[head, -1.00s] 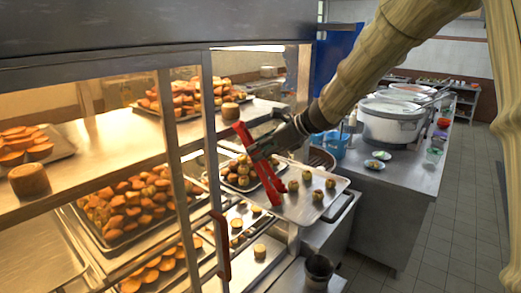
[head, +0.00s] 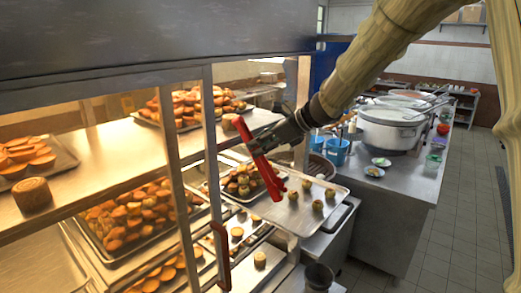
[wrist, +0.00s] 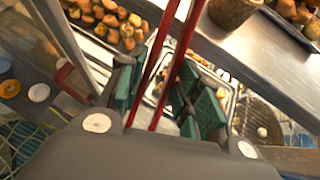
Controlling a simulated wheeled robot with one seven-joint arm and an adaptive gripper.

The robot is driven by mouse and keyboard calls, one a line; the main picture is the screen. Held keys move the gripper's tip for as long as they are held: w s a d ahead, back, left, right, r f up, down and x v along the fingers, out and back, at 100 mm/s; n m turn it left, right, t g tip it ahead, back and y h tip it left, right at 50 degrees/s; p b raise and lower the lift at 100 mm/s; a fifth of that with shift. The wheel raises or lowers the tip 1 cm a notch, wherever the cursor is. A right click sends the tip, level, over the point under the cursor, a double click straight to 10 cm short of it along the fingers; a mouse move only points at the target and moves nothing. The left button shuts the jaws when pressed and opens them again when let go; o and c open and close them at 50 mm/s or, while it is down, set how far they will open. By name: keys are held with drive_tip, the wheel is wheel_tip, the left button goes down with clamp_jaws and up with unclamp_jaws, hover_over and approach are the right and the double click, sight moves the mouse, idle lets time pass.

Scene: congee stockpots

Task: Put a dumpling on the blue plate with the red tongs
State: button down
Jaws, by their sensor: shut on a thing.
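My gripper (head: 262,143) is shut on the red tongs (head: 270,178), which slant down with their lower end over the near left part of a metal tray. In the wrist view the tongs' two red arms (wrist: 172,72) run between the green-padded fingers (wrist: 160,90). Several small round dumplings, one of them a brownish-green dumpling (head: 317,206), stand apart on the tray (head: 290,222). The tongs appear empty; their tips are hard to make out. Two small plates (head: 374,172) lie on the counter at right; I cannot tell whether either is the blue plate.
A glass-fronted cabinet with a metal post (head: 216,165) and loaded shelves (head: 105,140) fills the left. A tray of filled pieces (head: 243,180) sits behind the tongs. Large pots (head: 390,130) and blue containers (head: 337,151) stand on the right counter. The floor at right is clear.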

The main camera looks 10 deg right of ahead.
wheel_tip(320, 180, up, 7)
drive_tip(key=p, duration=0.2)
drive_tip(key=shift+r, duration=0.15)
idle(0.5)
